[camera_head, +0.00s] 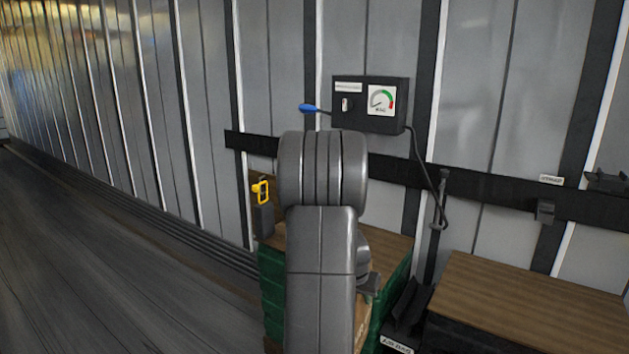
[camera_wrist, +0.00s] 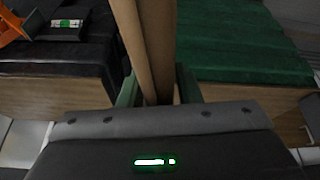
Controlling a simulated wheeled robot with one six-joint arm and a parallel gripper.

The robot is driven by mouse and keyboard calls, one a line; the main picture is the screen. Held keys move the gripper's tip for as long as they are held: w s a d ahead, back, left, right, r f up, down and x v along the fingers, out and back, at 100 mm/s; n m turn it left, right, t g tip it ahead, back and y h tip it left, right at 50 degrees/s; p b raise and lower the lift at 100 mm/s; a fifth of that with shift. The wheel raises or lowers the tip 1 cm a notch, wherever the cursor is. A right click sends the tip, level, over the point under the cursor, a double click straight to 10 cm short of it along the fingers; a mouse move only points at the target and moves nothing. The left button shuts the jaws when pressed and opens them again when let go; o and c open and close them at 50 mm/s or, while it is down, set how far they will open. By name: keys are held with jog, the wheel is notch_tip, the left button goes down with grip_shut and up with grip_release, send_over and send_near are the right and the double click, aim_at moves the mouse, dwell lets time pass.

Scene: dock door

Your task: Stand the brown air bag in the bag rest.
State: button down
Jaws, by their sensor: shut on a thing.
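My gripper (camera_wrist: 156,88) is shut on the brown air bag (camera_wrist: 162,45), which rises edge-on between the two green-tinted fingers in the wrist view. In the head view my arm hides most of the gripper. A small brown patch with pale print shows low beside the arm and may be part of the bag. A black holder (camera_head: 404,318) with a white label stands low between the green stack and the wood-topped box; it looks like the bag rest, but its label is hard to read. The bag's lower end is hidden by my gripper.
A green, brown-topped stack (camera_head: 272,290) stands behind my arm. A wood-topped box (camera_head: 530,300) is at right. A black gauge box (camera_head: 370,104) with a hanging cable is on the wall. A yellow-handled tool (camera_head: 262,205) is left of the arm. Open floor (camera_head: 90,270) lies left.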

jog(key=w+a+r+n+y+p, duration=0.2)
jog(key=w+a+r+n+p, duration=0.25)
jog(key=w+a+r, duration=0.6)
jog(key=s+a+f, duration=0.1)
jog(key=s+f, duration=0.9)
jog(key=f, duration=0.3)
jog(key=shift+s+a+f+t, duration=0.25)
jog(key=shift+f+t, duration=0.05)
jog(key=shift+f, duration=0.05)
jog(key=shift+d, duration=0.1)
